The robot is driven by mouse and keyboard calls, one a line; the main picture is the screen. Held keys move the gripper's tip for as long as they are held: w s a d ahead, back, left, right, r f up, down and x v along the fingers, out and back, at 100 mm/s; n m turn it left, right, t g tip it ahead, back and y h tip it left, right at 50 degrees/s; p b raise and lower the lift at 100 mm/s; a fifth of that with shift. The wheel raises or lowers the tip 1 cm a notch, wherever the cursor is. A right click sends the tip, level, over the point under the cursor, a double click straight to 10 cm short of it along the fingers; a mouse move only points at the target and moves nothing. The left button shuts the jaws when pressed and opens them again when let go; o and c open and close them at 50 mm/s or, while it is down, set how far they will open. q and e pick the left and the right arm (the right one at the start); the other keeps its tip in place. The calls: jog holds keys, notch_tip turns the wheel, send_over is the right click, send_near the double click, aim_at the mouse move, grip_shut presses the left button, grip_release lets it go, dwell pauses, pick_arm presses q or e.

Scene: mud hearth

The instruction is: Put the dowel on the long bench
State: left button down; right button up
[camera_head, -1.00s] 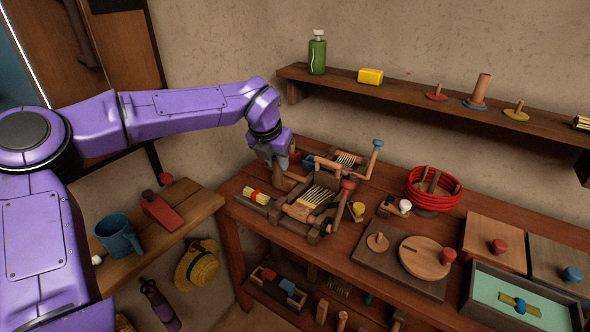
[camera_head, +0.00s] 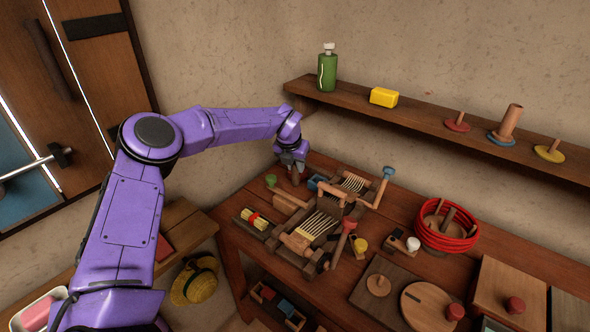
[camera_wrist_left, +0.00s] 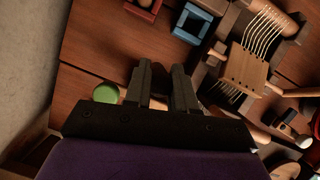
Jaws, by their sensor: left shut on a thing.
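My left gripper (camera_head: 292,162) hangs over the back left corner of the long bench (camera_head: 400,205), left of the loom-like wooden frame. It is shut on a brown dowel (camera_head: 295,177) that points down from the jaws. I cannot tell whether the dowel's lower end touches the bench top. In the left wrist view the two dark fingers of the gripper (camera_wrist_left: 164,85) stand over bare planks, with only a little brown between them. My right gripper is not in view.
A green round piece (camera_head: 271,180) stands left of the gripper, and a blue square piece (camera_wrist_left: 192,22) lies close by. The wooden frame (camera_head: 320,225) with pale threads fills the bench's left half. A shelf (camera_head: 430,125) runs along the wall above.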

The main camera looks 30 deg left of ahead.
pick_arm(q)
jog(key=x, duration=0.3)
jog(key=a+p+x, duration=0.1)
jog(key=x, duration=0.2)
jog(key=shift+s, duration=0.15)
jog(key=shift+f, duration=0.3)
jog(key=c, duration=0.9)
grip_release()
jog(key=shift+c, duration=0.2)
jog(key=shift+r, duration=0.45)
jog(key=b+v, duration=0.2)
jog(key=v, duration=0.9)
jog(key=shift+s+r, duration=0.2)
